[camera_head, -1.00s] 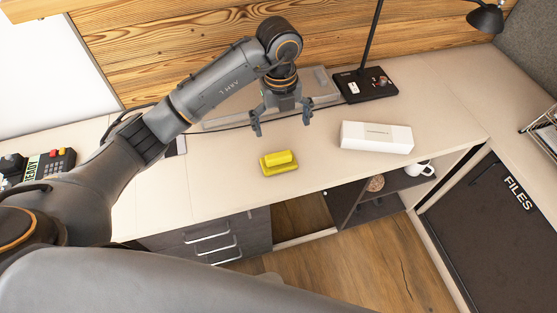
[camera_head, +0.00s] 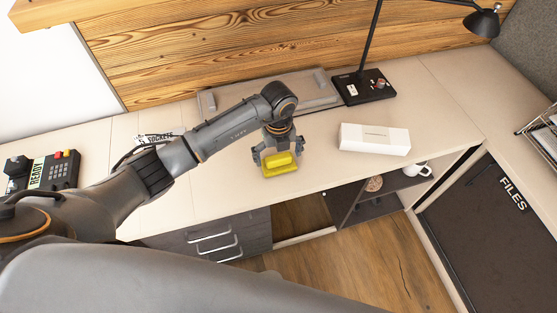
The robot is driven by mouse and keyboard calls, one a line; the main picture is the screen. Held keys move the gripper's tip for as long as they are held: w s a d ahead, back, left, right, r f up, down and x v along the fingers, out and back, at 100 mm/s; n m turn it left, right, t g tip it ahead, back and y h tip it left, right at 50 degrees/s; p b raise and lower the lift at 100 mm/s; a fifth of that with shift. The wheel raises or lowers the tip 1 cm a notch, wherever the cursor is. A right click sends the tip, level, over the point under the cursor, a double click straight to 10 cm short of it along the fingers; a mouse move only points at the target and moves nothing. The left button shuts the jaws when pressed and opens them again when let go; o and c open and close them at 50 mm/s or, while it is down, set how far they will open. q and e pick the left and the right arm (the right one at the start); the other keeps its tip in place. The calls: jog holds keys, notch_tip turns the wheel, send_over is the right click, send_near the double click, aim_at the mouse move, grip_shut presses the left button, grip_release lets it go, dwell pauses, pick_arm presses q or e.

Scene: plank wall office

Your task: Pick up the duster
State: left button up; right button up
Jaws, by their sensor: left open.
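The yellow duster (camera_head: 280,164) lies on the pale desktop near its front edge, in the middle of the head view. My left gripper (camera_head: 278,156) is open and low over the duster, with one finger on its left side and the other on its right. The gripper body hides part of the duster's far side. I cannot tell whether the fingers touch it. My right gripper does not show.
A white box (camera_head: 374,139) lies right of the duster. A black lamp base (camera_head: 364,87) and a grey tray-like object (camera_head: 315,92) stand behind. A device with buttons (camera_head: 50,172) is at the left. A white mug (camera_head: 417,170) sits on a shelf below the desktop.

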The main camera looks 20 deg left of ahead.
pick_arm(q)
jog(key=shift+f, duration=0.35)
jog(key=c, duration=1.4)
jog(key=shift+r, duration=0.1)
